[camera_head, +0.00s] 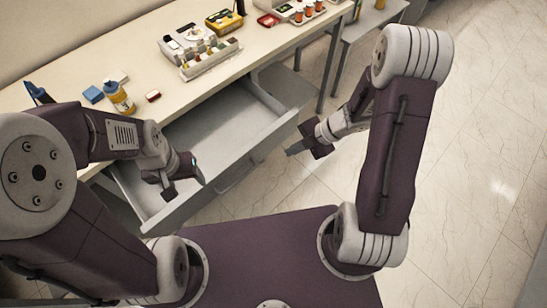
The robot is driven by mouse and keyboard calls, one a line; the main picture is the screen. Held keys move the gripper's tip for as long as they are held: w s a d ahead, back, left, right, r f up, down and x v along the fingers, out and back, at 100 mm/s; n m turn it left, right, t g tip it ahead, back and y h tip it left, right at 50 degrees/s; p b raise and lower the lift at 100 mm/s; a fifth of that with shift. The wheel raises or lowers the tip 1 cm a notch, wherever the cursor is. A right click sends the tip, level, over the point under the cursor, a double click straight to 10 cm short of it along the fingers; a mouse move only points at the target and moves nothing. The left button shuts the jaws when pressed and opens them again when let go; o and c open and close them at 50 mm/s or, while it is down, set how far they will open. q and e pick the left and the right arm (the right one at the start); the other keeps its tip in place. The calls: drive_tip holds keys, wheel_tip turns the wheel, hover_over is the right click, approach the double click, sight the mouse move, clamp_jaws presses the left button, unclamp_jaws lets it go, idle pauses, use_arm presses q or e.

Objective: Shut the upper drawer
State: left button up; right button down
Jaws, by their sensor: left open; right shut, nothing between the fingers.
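The upper drawer (226,122) is a grey, empty tray pulled out well from under the table. Its front panel (262,147) runs diagonally from lower left to upper right, facing my body. My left gripper (186,183) is open and empty, over the near left part of the drawer front; I cannot tell whether it touches. My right gripper (291,150) is shut and empty, close to the right part of the drawer front, on its outer side. Contact there cannot be told.
The long table (205,88) above the drawer holds a yellow bottle (119,98), a blue box (93,94), a small red box (153,96), a rack of vials (210,58) and a yellow device (224,21). The tiled floor (470,160) at right is clear.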

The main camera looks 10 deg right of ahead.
drive_tip(key=b, duration=0.3)
approach(258, 158)
wheel_tip(258, 158, down, 4)
drive_tip(key=s, duration=0.3)
drive_tip(key=shift+w+a+r+p, duration=0.1)
drive_tip(key=shift+w+a+p, duration=0.1)
drive_tip(key=shift+w+a, duration=0.6)
drive_tip(key=shift+w+a+r+p, duration=0.15)
drive_tip(key=shift+w+a, duration=0.4)
drive_tip(key=shift+w, duration=0.55)
